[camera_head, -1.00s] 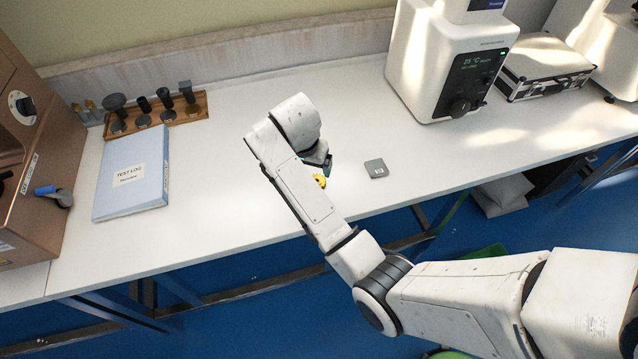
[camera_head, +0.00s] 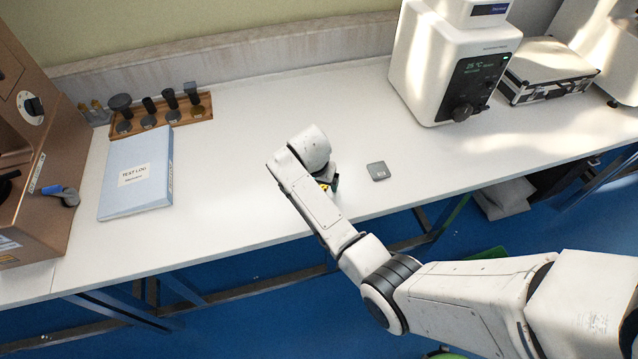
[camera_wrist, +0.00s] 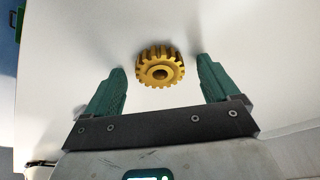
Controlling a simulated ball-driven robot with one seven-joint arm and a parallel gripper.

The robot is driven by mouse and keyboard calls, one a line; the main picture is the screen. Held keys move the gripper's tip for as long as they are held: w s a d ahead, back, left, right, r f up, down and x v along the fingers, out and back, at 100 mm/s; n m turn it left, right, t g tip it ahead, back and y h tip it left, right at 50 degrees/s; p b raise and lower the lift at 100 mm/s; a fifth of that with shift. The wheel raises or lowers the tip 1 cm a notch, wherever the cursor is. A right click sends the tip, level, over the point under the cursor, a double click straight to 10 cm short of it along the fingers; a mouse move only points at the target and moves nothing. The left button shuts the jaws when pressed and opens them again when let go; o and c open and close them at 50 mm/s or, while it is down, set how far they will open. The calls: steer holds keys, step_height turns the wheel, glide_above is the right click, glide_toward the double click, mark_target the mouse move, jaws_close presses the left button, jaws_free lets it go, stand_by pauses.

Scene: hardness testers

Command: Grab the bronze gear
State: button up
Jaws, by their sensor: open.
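The bronze gear (camera_wrist: 159,68) is a yellow-gold toothed wheel with a central hole, lying on the white bench in the wrist view. My gripper (camera_wrist: 158,70) is open, with one green finger on each side of the gear and a gap to each. The gear sits around the level of the fingertips, and neither finger touches it. In the head view, the gear (camera_head: 323,186) shows only as a small yellow patch, mostly hidden by my gripper and arm.
A small grey block (camera_head: 377,171) lies on the white bench (camera_head: 240,120) just right of my gripper. A blue test log folder (camera_head: 137,174) and a wooden rack (camera_head: 163,121) stand at the left. A white tester (camera_head: 447,65) stands at the back right.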

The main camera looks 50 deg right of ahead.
steer(key=shift+c, duration=0.2)
steer(key=c, duration=1.3)
